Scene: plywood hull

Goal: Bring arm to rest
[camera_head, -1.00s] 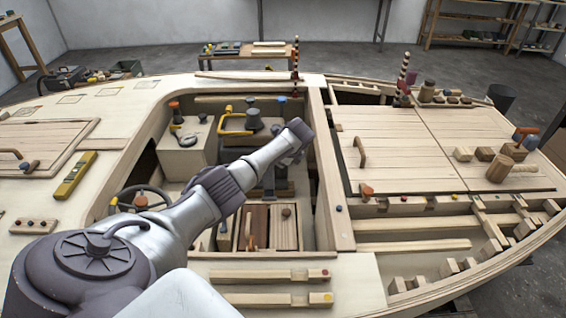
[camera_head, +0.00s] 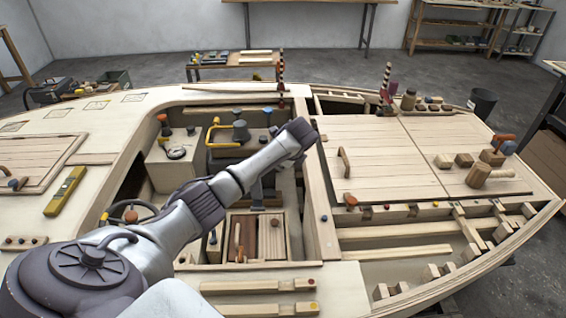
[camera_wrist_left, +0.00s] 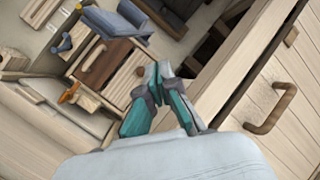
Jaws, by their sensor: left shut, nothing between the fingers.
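My left arm (camera_head: 205,205) reaches from the lower left across the open cockpit of the plywood hull. Its far end, near the cockpit's right side, hides most of the hand in the head view. In the left wrist view the left gripper (camera_wrist_left: 158,84) shows teal and grey fingers brought together at the tips. Nothing is held between them. Below and beyond it lie the cockpit floor with a brown hatch panel (camera_wrist_left: 105,68) and, to the right, the deck with a wooden handle (camera_wrist_left: 272,110). My right gripper is in neither view.
A steering wheel (camera_head: 128,212) stands beside the arm. A yellow level (camera_head: 65,191) lies on the left deck. A mallet (camera_head: 485,174) and blocks sit on the right deck. A striped post (camera_head: 281,72) rises behind the cockpit. A black bin (camera_head: 481,103) stands beyond the hull.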

